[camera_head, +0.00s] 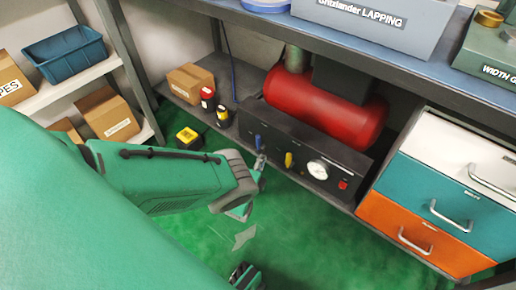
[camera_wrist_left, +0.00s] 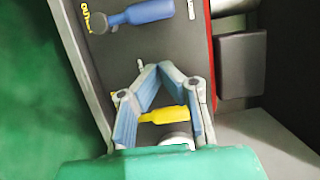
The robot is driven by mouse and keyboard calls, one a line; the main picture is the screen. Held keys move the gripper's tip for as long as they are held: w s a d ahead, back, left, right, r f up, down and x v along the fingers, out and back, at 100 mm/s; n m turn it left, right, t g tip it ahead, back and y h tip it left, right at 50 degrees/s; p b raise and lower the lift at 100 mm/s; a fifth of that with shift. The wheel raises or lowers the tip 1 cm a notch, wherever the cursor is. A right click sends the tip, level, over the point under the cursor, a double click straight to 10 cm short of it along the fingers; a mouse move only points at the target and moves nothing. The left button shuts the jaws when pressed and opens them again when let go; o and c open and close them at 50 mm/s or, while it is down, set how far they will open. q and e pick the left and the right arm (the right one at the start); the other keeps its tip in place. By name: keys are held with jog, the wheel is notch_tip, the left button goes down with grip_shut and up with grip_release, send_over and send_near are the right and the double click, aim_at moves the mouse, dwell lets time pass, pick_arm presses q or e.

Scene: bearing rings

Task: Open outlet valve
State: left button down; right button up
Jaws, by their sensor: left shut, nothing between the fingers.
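The outlet valve has a blue lever (camera_head: 257,141) on the dark front panel (camera_head: 305,150) below the red tank. In the left wrist view the blue lever (camera_wrist_left: 145,13) lies across the panel at the top, beside a partly cut-off yellow label beginning "OU". A yellow lever (camera_head: 288,159) sits right of it on the panel. My left gripper (camera_head: 262,160) is in front of the panel, close to the blue lever. In the left wrist view its fingertips (camera_wrist_left: 160,68) meet, empty. The yellow lever (camera_wrist_left: 163,114) shows through the gap between the finger links, without visible grip. Touching cannot be told.
A gauge (camera_head: 318,169) and red button (camera_head: 342,185) are on the panel, under the red tank (camera_head: 325,105). Drawers (camera_head: 440,200) stand right. A yellow-black box (camera_head: 188,138) is on the floor left. A dark part (camera_head: 245,276), possibly my right gripper, shows at the bottom edge.

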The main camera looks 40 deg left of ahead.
aim_at(259, 148)
pick_arm(q)
jog(key=shift+w+a+b, duration=0.7)
jog(key=shift+w+a, duration=1.3)
jog(key=shift+w, duration=0.2)
pick_arm(e)
jog(key=shift+f, duration=0.9)
pick_arm(q)
jog(key=shift+a, duration=0.15)
pick_arm(e)
jog(key=shift+a, duration=0.2)
